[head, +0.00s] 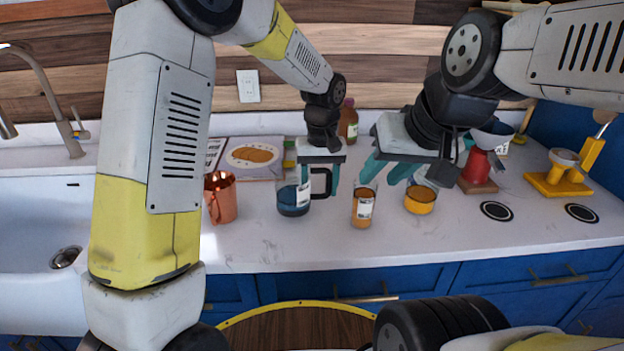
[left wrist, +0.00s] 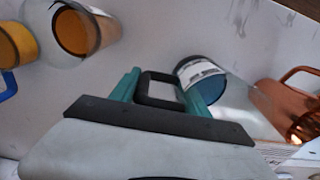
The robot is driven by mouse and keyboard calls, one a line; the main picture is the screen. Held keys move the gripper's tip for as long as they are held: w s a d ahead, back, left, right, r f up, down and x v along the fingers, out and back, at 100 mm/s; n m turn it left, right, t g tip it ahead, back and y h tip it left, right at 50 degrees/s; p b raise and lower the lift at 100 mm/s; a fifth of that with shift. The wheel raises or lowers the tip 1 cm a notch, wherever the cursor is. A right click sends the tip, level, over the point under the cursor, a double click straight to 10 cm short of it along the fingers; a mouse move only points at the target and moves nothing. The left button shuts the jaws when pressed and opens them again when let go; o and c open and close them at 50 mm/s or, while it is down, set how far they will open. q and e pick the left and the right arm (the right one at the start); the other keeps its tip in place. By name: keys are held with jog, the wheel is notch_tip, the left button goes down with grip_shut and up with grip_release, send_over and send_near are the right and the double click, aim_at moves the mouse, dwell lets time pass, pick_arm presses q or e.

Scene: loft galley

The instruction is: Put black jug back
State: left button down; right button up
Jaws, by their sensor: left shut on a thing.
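The jug (head: 293,196) is clear, with a black handle, a white label and dark blue contents. It appears to stand upright on the white counter. It also shows in the left wrist view (left wrist: 203,82). My left gripper (head: 321,182) is at its right side, shut on the black handle, which shows between the teal fingers in the left wrist view (left wrist: 158,90). My right gripper (head: 388,175) is open above the counter, over an orange-filled glass (head: 363,207); it appears empty.
A copper mug (head: 221,199) stands left of the jug. An amber-filled container (head: 420,201) is right of the glass. A brown bottle (head: 348,121) and a picture board (head: 252,157) are behind. A red item (head: 478,170) and yellow stand (head: 560,180) are at right. The sink (head: 40,225) is left.

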pick_arm(q)
jog(key=shift+s+d+f, duration=0.1)
jog(key=shift+s+f, duration=0.05)
jog(key=shift+f, duration=0.85)
jog(key=shift+f, duration=0.1)
jog(key=c, duration=0.5)
grip_release()
